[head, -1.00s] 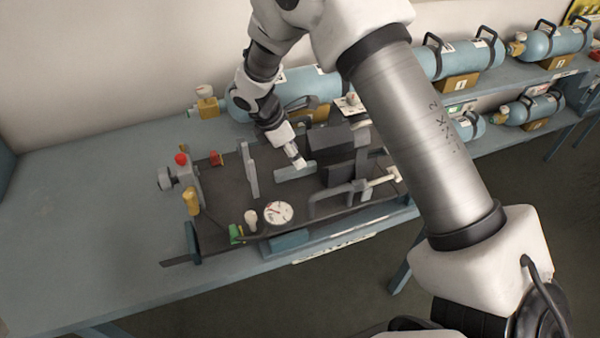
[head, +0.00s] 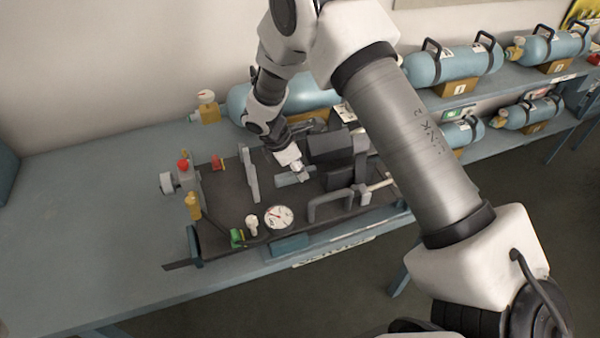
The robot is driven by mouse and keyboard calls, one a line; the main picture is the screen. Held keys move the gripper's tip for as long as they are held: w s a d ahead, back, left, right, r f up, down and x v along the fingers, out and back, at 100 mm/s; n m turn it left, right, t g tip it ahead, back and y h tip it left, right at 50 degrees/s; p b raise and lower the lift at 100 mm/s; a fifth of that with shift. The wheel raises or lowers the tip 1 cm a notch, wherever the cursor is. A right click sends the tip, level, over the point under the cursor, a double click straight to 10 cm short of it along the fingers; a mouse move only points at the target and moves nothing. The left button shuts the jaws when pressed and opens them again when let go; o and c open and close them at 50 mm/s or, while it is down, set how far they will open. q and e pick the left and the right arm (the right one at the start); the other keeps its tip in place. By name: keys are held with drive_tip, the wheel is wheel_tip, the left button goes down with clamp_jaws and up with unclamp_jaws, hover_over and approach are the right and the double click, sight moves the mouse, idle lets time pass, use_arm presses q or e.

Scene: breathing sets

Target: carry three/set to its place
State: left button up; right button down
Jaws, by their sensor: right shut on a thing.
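The breathing set is a dark backplate (head: 222,223) lying on the blue-grey table. It carries a gauge with a white dial (head: 278,217), a green knob (head: 237,237), red knobs (head: 183,164), a yellow fitting (head: 193,206), a grey upright plate (head: 249,173) and dark blocks (head: 332,146). My right gripper (head: 300,174) points down at the middle of the set and is shut on a grey bar-like handle (head: 287,180) there. The fingertips are small and partly hidden. I cannot tell whether the set is clear of the table. My left gripper is not in view.
A blue cylinder (head: 240,101) lies behind the set against the wall. More blue cylinders (head: 455,66) rest on yellow blocks on the shelves at right. The table's left part (head: 90,215) is free. My right arm covers the area right of the set.

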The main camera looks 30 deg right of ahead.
wheel_tip(320, 180, up, 9)
drive_tip(key=shift+r+b, duration=0.1)
drive_tip(key=shift+b, duration=0.4)
drive_tip(key=f+p, duration=0.3)
drive_tip(key=f, duration=0.1)
drive_tip(key=shift+w+f, duration=0.1)
drive_tip(key=shift+w, duration=0.1)
drive_tip(key=shift+d, duration=0.1)
drive_tip(key=shift+s, duration=0.1)
